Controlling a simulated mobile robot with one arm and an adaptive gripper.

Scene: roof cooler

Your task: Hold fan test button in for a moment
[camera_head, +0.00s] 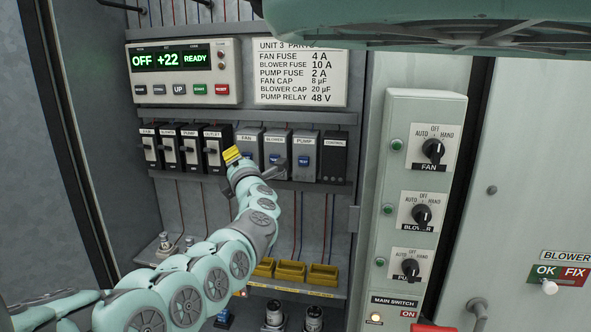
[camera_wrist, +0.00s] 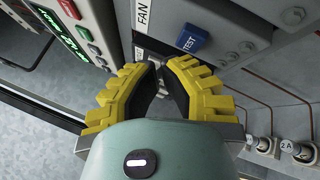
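The fan unit (camera_head: 248,137) is a grey block labelled FAN, in the row with the blower and pump units. In the head view my gripper and arm hide its lower part. In the wrist view the fan test button (camera_wrist: 193,38) is a raised blue block marked TEST, beside the FAN label (camera_wrist: 143,14). My gripper (camera_wrist: 161,63) has yellow ridged fingers whose tips come nearly together, with nothing seen held. In the wrist view the tips are below and left of the button, apart from it in the picture. My gripper also shows in the head view (camera_head: 232,156).
Black switches, including the outlet one (camera_head: 212,147), stand close left of my gripper. The blower unit (camera_head: 273,142) and pump unit (camera_head: 305,148) are to the right. A display panel (camera_head: 182,72) is above. Yellow bins (camera_head: 290,270) are below. A knob panel (camera_head: 420,180) juts out right.

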